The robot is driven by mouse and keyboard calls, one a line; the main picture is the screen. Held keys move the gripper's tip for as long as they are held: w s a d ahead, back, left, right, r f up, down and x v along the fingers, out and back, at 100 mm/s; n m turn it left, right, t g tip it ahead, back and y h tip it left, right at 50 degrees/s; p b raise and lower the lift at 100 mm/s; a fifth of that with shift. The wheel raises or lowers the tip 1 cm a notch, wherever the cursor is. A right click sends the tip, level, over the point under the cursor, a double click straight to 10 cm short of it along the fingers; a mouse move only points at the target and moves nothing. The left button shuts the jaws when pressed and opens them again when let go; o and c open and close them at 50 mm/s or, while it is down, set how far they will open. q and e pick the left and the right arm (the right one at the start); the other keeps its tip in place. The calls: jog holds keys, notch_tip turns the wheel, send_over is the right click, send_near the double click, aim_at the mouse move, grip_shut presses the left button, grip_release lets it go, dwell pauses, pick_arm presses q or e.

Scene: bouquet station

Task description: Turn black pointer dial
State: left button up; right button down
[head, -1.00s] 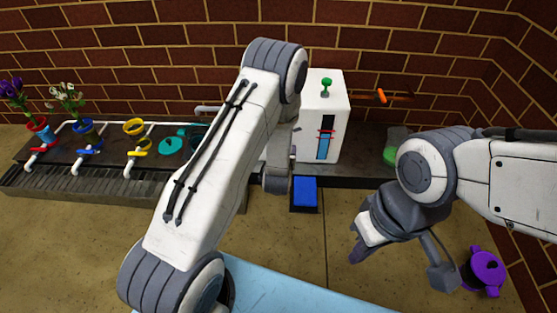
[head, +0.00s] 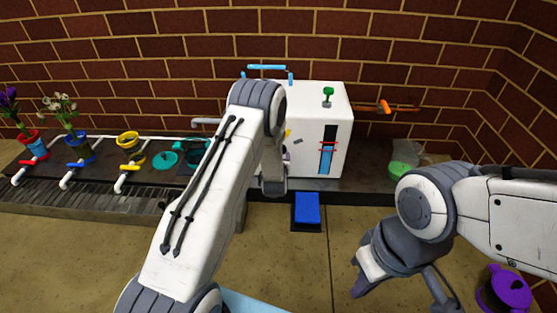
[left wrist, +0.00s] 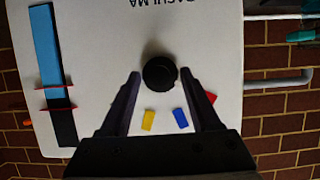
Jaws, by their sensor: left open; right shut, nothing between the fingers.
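The black dial (left wrist: 160,73) is a round knob on the white box's front panel, seen in the left wrist view. Yellow, blue and red marks sit near it on the panel. Its pointer cannot be made out. My left gripper (left wrist: 160,76) is open, with its fingertips on either side of the dial; contact cannot be told. In the head view the dial is hidden by my left arm, which reaches to the white box (head: 325,105). My right gripper (head: 362,282) is shut and empty, low over the floor at the right.
A blue pedal (head: 307,208) lies below. Flower pots and coloured taps (head: 78,164) line the bench left. A purple pot (head: 508,288) stands at lower right.

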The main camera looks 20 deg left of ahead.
pick_arm(q)
jog(key=shift+w, duration=0.1)
grip_shut()
